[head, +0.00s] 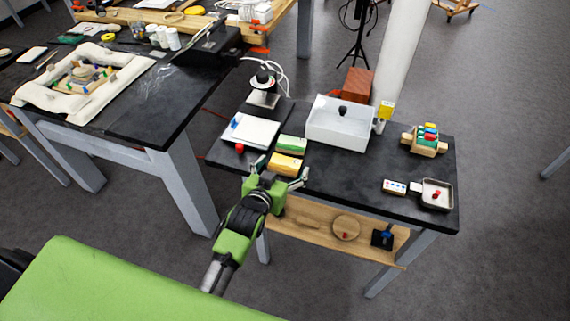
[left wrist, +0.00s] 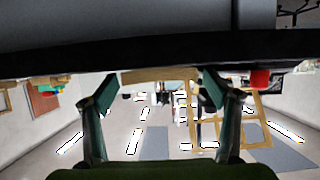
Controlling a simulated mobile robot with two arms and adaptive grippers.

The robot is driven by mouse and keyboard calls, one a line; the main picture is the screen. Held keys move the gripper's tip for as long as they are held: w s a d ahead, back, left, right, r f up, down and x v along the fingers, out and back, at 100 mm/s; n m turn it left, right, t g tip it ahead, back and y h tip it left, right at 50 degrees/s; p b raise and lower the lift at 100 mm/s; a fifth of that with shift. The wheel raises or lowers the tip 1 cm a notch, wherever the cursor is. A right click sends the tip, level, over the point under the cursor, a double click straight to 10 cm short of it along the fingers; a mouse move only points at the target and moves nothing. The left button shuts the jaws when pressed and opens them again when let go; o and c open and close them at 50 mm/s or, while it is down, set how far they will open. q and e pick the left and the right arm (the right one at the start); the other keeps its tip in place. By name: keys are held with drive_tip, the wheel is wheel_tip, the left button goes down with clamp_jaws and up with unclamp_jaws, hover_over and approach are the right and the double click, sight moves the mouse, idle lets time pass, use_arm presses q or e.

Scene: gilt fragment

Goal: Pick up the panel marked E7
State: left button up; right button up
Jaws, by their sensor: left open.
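I cannot make out any panel marked E7, as no lettering is legible in either view. An ornate fragment (head: 84,74) lies in a white cushioned surround (head: 40,99) on the left table. My right gripper is not in view.
On the smaller table are a green block (head: 292,144), white sheets (head: 250,131), a white box (head: 336,124) with a black knob, a wooden rack (head: 424,146), a dotted white card (head: 394,187) and a small tray (head: 446,203). A wooden shelf (head: 308,215) lies below.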

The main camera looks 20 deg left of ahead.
use_arm(q)
drive_tip(key=c, duration=1.2)
drive_tip(key=shift+r, duration=0.15)
